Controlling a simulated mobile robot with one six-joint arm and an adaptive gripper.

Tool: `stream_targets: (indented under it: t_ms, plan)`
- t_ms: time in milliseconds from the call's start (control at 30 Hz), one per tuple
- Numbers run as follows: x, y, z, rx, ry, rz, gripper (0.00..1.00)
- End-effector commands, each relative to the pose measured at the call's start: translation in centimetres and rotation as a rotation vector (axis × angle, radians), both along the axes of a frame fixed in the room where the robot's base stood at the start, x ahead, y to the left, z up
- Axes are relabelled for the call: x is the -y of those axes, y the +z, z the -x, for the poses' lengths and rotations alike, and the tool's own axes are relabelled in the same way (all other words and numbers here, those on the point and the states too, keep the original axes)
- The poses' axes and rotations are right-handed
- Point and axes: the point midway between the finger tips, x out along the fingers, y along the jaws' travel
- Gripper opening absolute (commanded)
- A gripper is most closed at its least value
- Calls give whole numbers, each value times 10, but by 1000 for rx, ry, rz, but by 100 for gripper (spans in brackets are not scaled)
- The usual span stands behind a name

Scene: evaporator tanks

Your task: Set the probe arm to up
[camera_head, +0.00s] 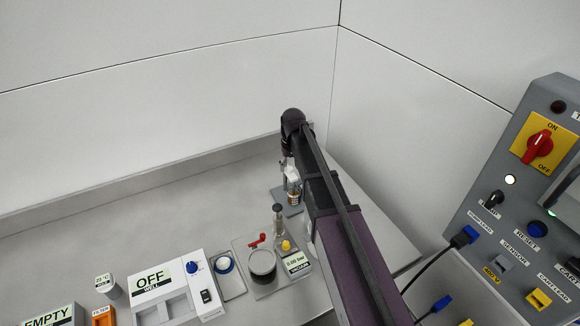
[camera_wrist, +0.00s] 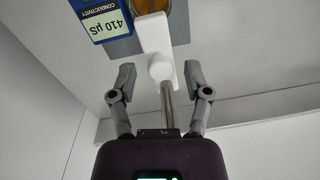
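In the wrist view, a white bar with a rounded white knob, which looks like the probe arm (camera_wrist: 155,36), hangs in the upper middle. A metal rod (camera_wrist: 167,100) runs from the knob down toward my gripper's body. A blue conductivity meter (camera_wrist: 106,22) reading 410 µS sits beside it, with an amber vessel at the top edge. My gripper (camera_wrist: 160,76) is open, its fingers on either side of the knob with gaps visible. In the head view, my arm hides much of that area; a small clear vessel (camera_head: 291,176) shows beside it.
The bench also holds a white box marked OFF WELL (camera_head: 150,292), a vacuum plate with a dark round pot (camera_head: 262,262), and an EMPTY sign (camera_head: 50,317). A grey control panel (camera_head: 525,220) with cables stands at right. The back left of the bench is clear.

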Motion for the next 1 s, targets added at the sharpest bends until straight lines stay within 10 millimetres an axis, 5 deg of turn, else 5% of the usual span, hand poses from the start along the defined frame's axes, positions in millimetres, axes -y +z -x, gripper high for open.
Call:
stream_targets:
  t_ms: [33, 167, 200, 467, 1000]
  plan:
    - [0, 0, 0, 0, 0, 0, 42]
    - [0, 0, 0, 0, 0, 0, 3]
    - [0, 0, 0, 0, 0, 0, 0]
    - [0, 4, 0, 0, 0, 0, 0]
    - [0, 50, 0, 0, 0, 0, 0]
